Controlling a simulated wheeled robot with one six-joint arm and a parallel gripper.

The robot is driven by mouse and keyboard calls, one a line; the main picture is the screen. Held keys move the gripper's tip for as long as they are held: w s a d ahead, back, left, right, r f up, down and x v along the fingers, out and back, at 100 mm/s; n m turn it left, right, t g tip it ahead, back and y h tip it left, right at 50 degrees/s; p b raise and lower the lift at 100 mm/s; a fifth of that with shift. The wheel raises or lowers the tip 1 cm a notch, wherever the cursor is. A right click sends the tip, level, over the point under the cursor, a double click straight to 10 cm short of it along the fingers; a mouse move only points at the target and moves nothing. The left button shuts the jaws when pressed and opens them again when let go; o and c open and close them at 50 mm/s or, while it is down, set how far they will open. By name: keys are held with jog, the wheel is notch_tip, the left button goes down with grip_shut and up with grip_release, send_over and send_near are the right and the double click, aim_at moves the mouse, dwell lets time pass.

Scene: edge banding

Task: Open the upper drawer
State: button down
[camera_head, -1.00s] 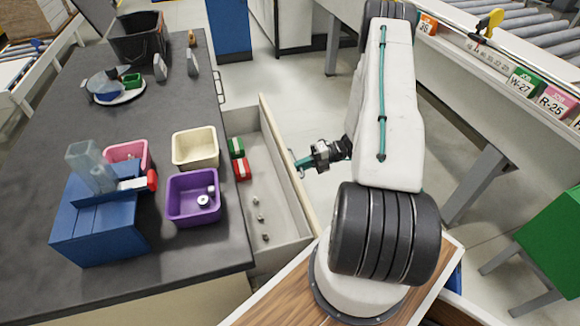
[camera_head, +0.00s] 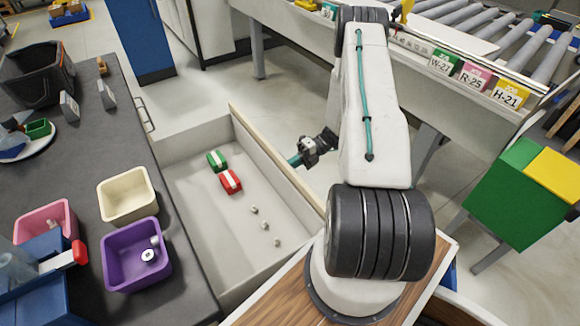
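The upper drawer (camera_head: 185,178) stands pulled out from the dark-topped workbench (camera_head: 88,152), its inside in plain view. In it lie a green block with a white band (camera_head: 217,160), a red block with a white band (camera_head: 231,181) and several small metal pieces (camera_head: 264,226). My gripper (camera_head: 297,160) is just beyond the drawer's front panel (camera_head: 262,152), on its outer side. The handle on that panel is hidden. The fingertips are small and partly hidden by the panel, so I cannot tell if they hold the handle.
A cream bin (camera_head: 127,197), a purple bin (camera_head: 136,255) and a pink bin (camera_head: 44,222) stand on the bench. Another handle (camera_head: 143,115) shows on the bench side farther back. A roller conveyor (camera_head: 480,50) and a green box (camera_head: 505,205) are at the right.

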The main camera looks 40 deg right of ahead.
jog(key=shift+w+d, duration=0.1)
jog(key=shift+w, duration=0.05)
jog(key=c, duration=1.6)
grip_release()
jog(key=shift+o, duration=0.2)
jog(key=v, duration=0.7)
jog(key=shift+d, duration=0.4)
jog(key=shift+r, duration=0.1)
